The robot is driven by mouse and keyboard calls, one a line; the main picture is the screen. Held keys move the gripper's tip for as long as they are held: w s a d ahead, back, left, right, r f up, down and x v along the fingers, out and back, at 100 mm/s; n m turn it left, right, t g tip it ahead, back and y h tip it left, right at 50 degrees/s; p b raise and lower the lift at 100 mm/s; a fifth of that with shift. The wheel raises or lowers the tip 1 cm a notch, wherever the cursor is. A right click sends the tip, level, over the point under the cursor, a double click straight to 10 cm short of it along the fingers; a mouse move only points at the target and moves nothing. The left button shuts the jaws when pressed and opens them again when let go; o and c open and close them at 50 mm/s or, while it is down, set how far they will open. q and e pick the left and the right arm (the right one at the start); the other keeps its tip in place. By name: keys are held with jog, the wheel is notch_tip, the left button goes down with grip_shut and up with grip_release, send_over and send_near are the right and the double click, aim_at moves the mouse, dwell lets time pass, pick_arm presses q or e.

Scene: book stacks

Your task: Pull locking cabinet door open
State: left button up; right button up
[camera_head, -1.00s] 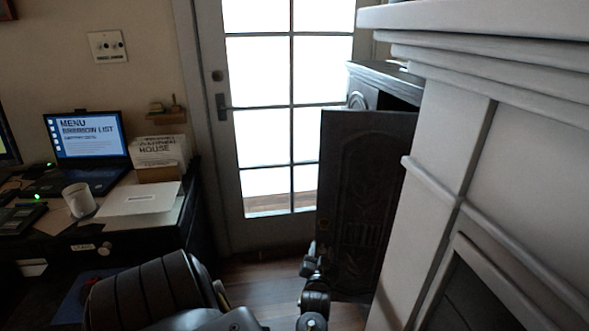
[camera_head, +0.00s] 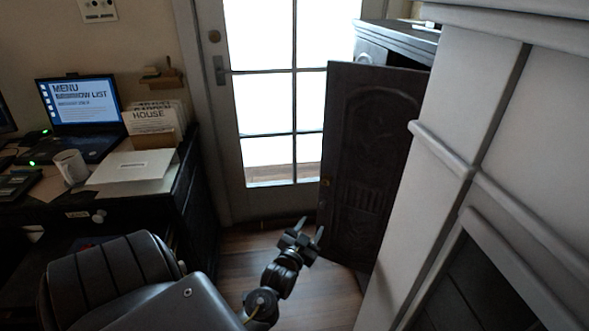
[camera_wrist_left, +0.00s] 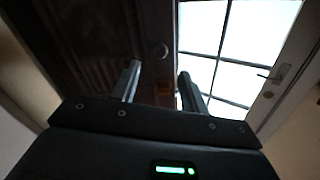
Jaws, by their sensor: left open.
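The dark carved cabinet door (camera_head: 368,150) stands swung out from the dark cabinet (camera_head: 397,42), in front of the glazed door. A small knob (camera_head: 326,183) shows at its left edge. My left gripper (camera_head: 311,228) is open and empty, low in front of the door's lower left part and apart from the knob. In the left wrist view the open fingers (camera_wrist_left: 158,80) point toward the dark cabinet door (camera_wrist_left: 95,45), with a round knob (camera_wrist_left: 161,51) beyond them. My right gripper is not in view.
A large grey panelled fireplace-like structure (camera_head: 470,110) fills the right side. A dark desk (camera_head: 190,165) with a laptop (camera_head: 80,112), mug (camera_head: 71,166) and papers stands at left. A glazed door (camera_head: 268,95) closes the back. Wooden floor (camera_head: 235,285) is free between desk and cabinet.

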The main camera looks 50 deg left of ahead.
pick_arm(q)
jog(key=s+d+f+m+g+h+p, duration=0.1)
jog(key=s+d+f+g+h+p, duration=0.2)
jog(key=f, duration=0.6)
jog(key=s+d+f+g+h, duration=0.15)
jog(key=d+f, duration=0.25)
jog(key=f, duration=0.5)
jog(key=s+d+f+m+g+p, duration=0.1)
jog(key=s+d+f+g, duration=0.3)
jog(key=s+f, duration=0.8)
jog(key=shift+s+d+f+g+h+p, duration=0.35)
jog(key=shift+s+d+f+h+p, duration=0.1)
jog(key=shift+f+p, duration=0.4)
jog(key=shift+w+r, duration=0.1)
jog(key=shift+r, duration=0.15)
